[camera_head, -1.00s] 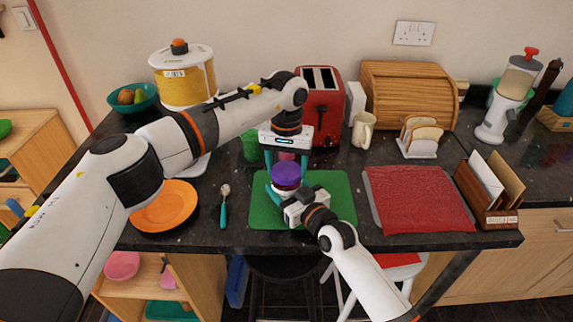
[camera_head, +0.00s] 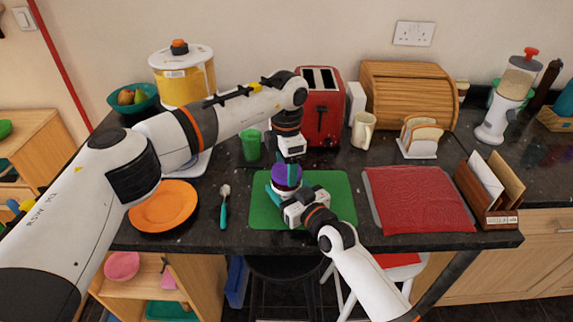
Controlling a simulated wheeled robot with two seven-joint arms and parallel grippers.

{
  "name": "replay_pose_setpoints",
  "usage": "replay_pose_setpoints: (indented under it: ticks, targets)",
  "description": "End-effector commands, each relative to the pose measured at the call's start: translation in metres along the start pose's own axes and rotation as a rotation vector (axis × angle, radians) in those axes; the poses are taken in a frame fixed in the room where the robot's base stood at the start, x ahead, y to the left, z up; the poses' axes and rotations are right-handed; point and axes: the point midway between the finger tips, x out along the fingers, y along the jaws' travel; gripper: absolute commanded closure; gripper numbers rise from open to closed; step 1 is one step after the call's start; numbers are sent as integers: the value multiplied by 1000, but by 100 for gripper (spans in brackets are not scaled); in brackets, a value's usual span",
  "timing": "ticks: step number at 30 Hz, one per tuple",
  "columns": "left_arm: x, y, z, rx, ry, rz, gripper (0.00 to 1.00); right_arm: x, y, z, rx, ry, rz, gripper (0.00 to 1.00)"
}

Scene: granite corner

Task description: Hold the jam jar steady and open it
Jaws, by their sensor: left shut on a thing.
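The jam jar (camera_head: 285,191) stands upright on the green mat (camera_head: 335,200), with a purple lid (camera_head: 279,173) on top. My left gripper (camera_head: 291,170) points down from above and is shut on the lid; a teal finger crosses in front of it. My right gripper (camera_head: 282,194) comes in low from the front right, with a teal finger along the jar's left side, and is shut on the jar's body. The grippers hide much of the jar, and its far side is out of sight.
An orange plate (camera_head: 164,206) and a teal-handled spoon (camera_head: 224,207) lie left of the mat. A red mat (camera_head: 418,200) and a letter rack (camera_head: 490,200) are right. A green cup (camera_head: 250,146), red toaster (camera_head: 320,118) and cream mug (camera_head: 363,131) stand behind.

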Motion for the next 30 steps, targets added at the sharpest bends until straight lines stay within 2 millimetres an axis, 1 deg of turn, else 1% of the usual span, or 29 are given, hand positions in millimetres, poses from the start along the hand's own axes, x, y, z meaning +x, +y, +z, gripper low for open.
replay_pose_setpoints:
  ticks: [3, 30]
  targets:
    - [0, 0, 0, -251, 0, 0, 63, 0, 0, -1, 0, 3, -1, 97]
    - [-2, -1, 0, -2158, 1, 0, 63, 0, 0, -2, 0, 3, -1, 97]
